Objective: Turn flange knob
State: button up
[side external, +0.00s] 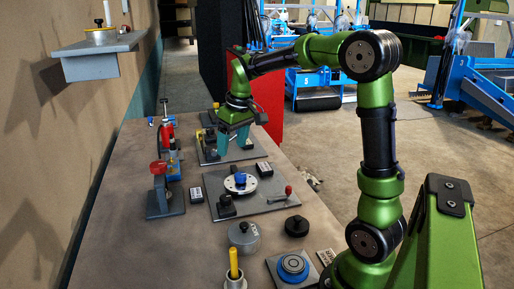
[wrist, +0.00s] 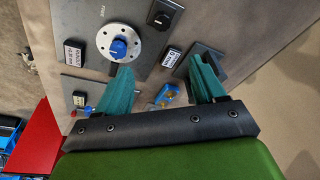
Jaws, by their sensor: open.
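The flange knob is a blue knob (side external: 240,179) on a round white flange with holes (side external: 232,188), mounted on a grey plate (side external: 257,203) in mid-table. In the wrist view the blue knob (wrist: 118,48) and the white flange (wrist: 104,37) show at upper left, outside the space between the fingers. My gripper (side external: 234,150) has teal fingers spread apart with nothing between them. It hangs past the flange plate, above a farther plate. In the wrist view my gripper (wrist: 161,66) points towards the table, the left finger nearest the knob.
A black knob (side external: 226,206) and a red-handled lever (side external: 287,191) share the flange plate. A red-topped device (side external: 160,172) stands left. A shelf (side external: 103,42) juts from the wall.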

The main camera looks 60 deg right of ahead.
aim_at(240, 174)
jog(key=w+d+f+n+g, duration=0.2)
jog(key=w+d+n, duration=0.3)
jog(key=d+n, duration=0.5)
jog(key=shift+m, duration=0.8)
jog(key=f, duration=0.5)
jog(key=d+f, duration=0.1)
jog(key=f, duration=0.9)
jog(key=shift+w+d+f, duration=0.2)
jog(key=shift+d+f, duration=0.05)
jog(key=shift+f, duration=0.15)
jog(key=c, duration=1.1)
jog(key=shift+o, duration=0.2)
jog(key=shift+m, duration=0.3)
